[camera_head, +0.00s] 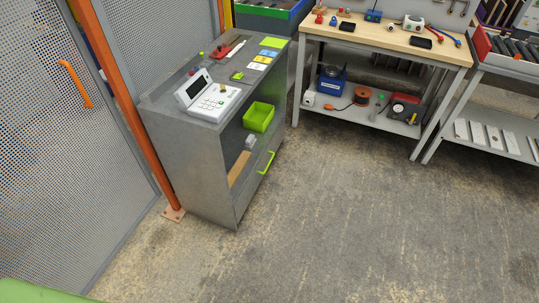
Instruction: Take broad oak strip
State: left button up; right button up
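A light brown wooden strip (238,168), which looks like the oak strip, lies on the open shelf inside a grey cabinet (185,165). Its near end is close to the cabinet's near side wall, and part of it may be hidden by that wall. How broad it is I cannot tell. A small grey-white item (250,143) is close to its far end. Neither of my grippers shows in the head view.
A lime bin (258,117) stands in the cabinet, above a lime handle (266,163). A white device (207,99) sits on top. A mesh fence with an orange post (143,140) stands left. A workbench (385,41) is behind. The floor (330,220) in front is clear.

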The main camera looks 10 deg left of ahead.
aim_at(237, 168)
jog(key=i+z, duration=0.5)
jog(key=i, duration=1.15)
jog(key=i+u, duration=0.4)
jog(key=i+l+u, duration=0.1)
jog(key=u, duration=0.3)
jog(key=i+l+u, duration=0.2)
jog(key=u, duration=0.2)
jog(key=i+l+u, duration=0.6)
jog(key=u, duration=0.3)
jog(key=i+l+u, duration=0.45)
jog(key=k+j, duration=0.1)
